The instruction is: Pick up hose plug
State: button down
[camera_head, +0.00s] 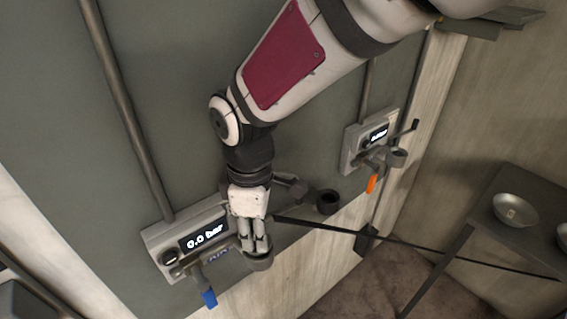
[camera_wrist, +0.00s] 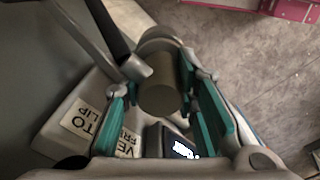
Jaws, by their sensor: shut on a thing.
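In the head view my gripper (camera_head: 256,243) points down at the left wall panel (camera_head: 157,238), its fingers close together over a grey round cup-like part (camera_head: 260,263). In the wrist view the teal finger pads of my gripper (camera_wrist: 160,112) sit on both sides of a grey-brown cylinder, the hose plug (camera_wrist: 160,88), and are shut on it. My fingers hide most of the plug in the head view. I cannot tell whether the plug is seated in the cup or clear of it.
The left panel has a "0.0 bar" display (camera_head: 205,234) and a blue lever (camera_head: 209,298). A black hose (camera_head: 420,247) runs rightward from near my gripper. A second panel (camera_head: 357,144) has an orange lever (camera_head: 372,184). A metal bowl (camera_head: 515,210) sits on a dark table (camera_head: 492,182).

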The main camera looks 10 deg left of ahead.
notch_tip(320, 180, up, 3)
jog(key=shift+s+f+p, duration=0.15)
jog(key=shift+p, duration=0.55)
jog(key=s+d+r+p, duration=0.2)
jog(key=s+d+p, duration=0.1)
jog(key=s, duration=0.4)
jog(key=s+d+r+p, duration=0.3)
jog(key=s+p, duration=0.2)
jog(key=s, duration=0.2)
jog(key=shift+s+r, duration=0.2)
jog(key=shift+s, duration=0.05)
dwell(0.4)
